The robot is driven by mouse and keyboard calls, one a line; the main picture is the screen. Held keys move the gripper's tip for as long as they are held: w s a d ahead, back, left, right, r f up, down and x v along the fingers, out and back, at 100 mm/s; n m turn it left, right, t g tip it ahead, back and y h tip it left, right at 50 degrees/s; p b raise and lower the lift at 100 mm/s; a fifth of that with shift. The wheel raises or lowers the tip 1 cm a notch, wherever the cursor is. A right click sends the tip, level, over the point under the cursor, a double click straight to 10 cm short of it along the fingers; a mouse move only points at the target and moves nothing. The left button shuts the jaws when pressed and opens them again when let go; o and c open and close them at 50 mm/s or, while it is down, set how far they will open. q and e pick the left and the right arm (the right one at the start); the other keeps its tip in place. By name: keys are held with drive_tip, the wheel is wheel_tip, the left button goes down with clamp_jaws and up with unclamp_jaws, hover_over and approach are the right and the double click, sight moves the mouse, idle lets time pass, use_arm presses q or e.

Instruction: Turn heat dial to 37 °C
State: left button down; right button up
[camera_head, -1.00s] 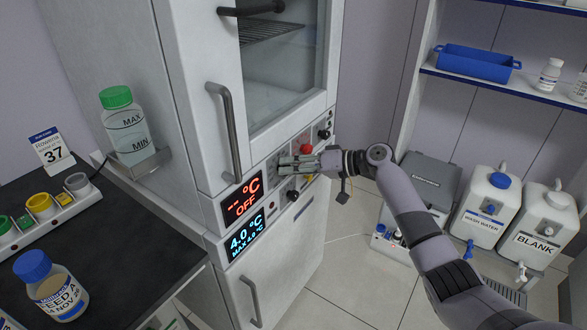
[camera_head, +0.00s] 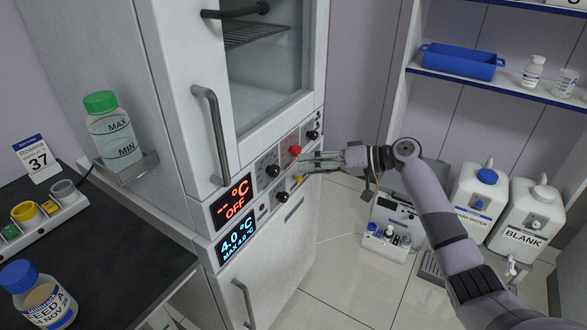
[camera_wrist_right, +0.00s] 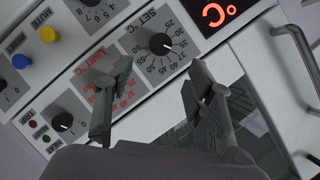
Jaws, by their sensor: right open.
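The heat dial, a black knob marked SET °C, sits on the cabinet's control panel next to the red display (camera_head: 238,200), which reads "-- °C OFF". The dial shows in the head view (camera_head: 272,171) and in the right wrist view (camera_wrist_right: 160,44), with a scale around it that includes 37. Its pointer setting is too small to read surely. My right gripper (camera_head: 318,158) is open and empty in front of the panel. In the wrist view its fingers (camera_wrist_right: 160,78) are apart, with the dial beyond the gap. One finger partly covers the LIMIT °C scale. My left gripper is out of view.
A red knob (camera_head: 295,150), another black knob (camera_head: 282,197) and a yellow button (camera_head: 297,178) are close to the dial. A cabinet door handle (camera_head: 211,135) sticks out at left. A card (camera_head: 37,158) reads 37. White canisters (camera_head: 482,192) stand at right.

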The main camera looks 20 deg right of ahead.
drive_tip(key=v, duration=0.3)
drive_tip(key=shift+s+d+r, duration=0.1)
drive_tip(key=shift+s+d, duration=0.05)
idle(0.3)
